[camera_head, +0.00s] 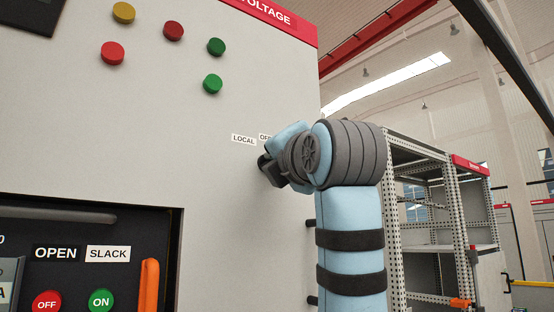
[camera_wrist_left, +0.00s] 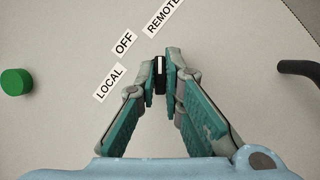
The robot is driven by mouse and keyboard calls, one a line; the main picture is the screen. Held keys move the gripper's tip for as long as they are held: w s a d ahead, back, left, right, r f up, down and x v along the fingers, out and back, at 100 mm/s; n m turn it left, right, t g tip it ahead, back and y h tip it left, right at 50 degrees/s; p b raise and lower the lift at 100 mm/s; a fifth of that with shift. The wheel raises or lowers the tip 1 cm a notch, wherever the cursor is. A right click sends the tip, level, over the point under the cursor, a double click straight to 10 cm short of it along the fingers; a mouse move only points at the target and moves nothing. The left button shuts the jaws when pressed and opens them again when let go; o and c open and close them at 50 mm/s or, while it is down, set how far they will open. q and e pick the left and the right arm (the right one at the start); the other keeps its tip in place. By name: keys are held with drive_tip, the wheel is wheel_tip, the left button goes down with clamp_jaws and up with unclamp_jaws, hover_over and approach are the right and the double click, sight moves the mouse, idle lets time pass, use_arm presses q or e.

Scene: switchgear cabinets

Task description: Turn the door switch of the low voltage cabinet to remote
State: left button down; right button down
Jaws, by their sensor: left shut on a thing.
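The low voltage cabinet (camera_head: 255,70) has a pale grey door, with part of a red "VOLTAGE" sign on top. The door switch (camera_wrist_left: 159,62) is a small black knob with a white mark. My left gripper (camera_wrist_left: 165,74) is shut on it. The LOCAL (camera_wrist_left: 110,82), OFF (camera_wrist_left: 124,42) and REMOTE (camera_wrist_left: 163,18) labels run in a slanted row in the left wrist view. My right gripper is out of view.
Yellow, red and green buttons (camera_head: 212,84) sit on the door, up and left of my arm. A dark recessed panel (camera_head: 120,235) with OFF and ON buttons lies below left. A black handle (camera_wrist_left: 298,68) is right of the switch. Metal racks (camera_head: 440,165) stand behind.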

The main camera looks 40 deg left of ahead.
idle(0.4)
use_arm(q)
drive_tip(key=c, duration=1.7)
unclamp_jaws()
drive_tip(key=shift+v, duration=3.6)
